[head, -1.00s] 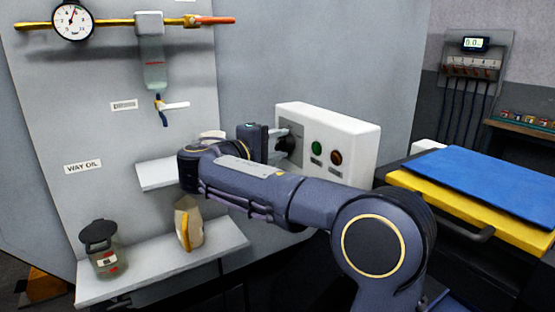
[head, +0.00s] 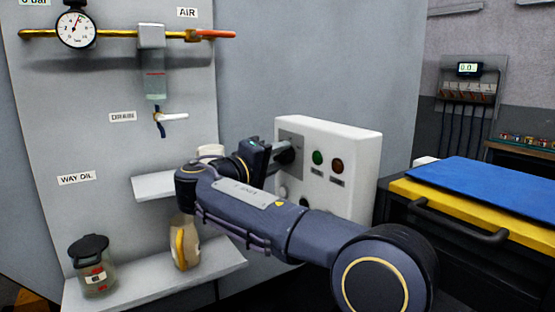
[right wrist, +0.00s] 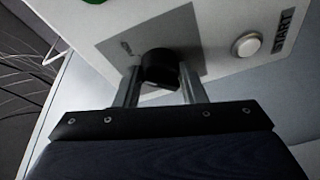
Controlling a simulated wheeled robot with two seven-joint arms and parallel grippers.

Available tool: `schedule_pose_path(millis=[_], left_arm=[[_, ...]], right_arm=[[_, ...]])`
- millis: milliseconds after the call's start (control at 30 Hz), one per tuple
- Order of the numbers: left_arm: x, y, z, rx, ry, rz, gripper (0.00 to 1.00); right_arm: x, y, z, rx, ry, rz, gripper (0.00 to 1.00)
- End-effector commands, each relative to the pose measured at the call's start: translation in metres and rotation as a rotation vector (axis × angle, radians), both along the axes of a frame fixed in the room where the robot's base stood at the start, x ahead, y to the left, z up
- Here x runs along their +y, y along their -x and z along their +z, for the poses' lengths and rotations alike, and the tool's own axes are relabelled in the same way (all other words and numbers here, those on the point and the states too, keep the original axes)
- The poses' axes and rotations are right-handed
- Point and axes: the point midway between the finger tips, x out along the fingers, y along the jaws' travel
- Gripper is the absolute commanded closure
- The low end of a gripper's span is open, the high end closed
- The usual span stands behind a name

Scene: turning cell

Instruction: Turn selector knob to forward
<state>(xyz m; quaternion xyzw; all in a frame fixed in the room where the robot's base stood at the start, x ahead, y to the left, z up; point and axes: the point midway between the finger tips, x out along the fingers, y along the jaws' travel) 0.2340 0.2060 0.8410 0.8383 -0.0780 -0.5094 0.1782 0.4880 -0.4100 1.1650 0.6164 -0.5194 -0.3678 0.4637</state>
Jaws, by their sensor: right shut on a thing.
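The selector knob is black and sits on a grey plate on the front of a white control box (head: 349,197). In the right wrist view the knob (right wrist: 160,68) stands between the two fingers of my right gripper (right wrist: 160,84), which is shut on it. In the head view the right gripper (head: 277,158) reaches the plate from the left and partly hides the knob (head: 286,155). The knob's pointer direction cannot be made out. My left gripper is not in view.
A green button (head: 318,158) and a dark red-brown button (head: 337,166) sit right of the knob. A white button (right wrist: 247,45) beside a START label shows in the wrist view. A shelf (head: 160,279) with a jar (head: 93,268) and a jug (head: 184,243) is at left. A drawer cabinet (head: 440,226) stands at right.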

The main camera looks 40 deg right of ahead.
Motion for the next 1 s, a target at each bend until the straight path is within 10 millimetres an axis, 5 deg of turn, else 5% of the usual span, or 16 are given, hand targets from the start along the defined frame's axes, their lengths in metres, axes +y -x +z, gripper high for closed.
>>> schedule_pose_path(millis=[100,133,300,633,1000], left_arm=[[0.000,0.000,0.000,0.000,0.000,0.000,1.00],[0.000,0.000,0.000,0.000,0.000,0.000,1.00],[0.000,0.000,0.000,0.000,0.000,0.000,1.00],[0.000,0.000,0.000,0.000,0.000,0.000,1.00],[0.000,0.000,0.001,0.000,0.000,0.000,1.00]], right_arm=[[0.001,-0.001,0.001,-0.005,-0.001,0.004,0.86],[0.001,-0.001,0.001,-0.005,-0.001,0.004,0.62],[0.000,-0.001,0.001,-0.003,0.000,0.003,0.42],[0.006,0.000,0.000,-0.002,0.000,0.004,0.42],[0.063,0.011,-0.001,-0.002,0.001,0.007,0.42]])
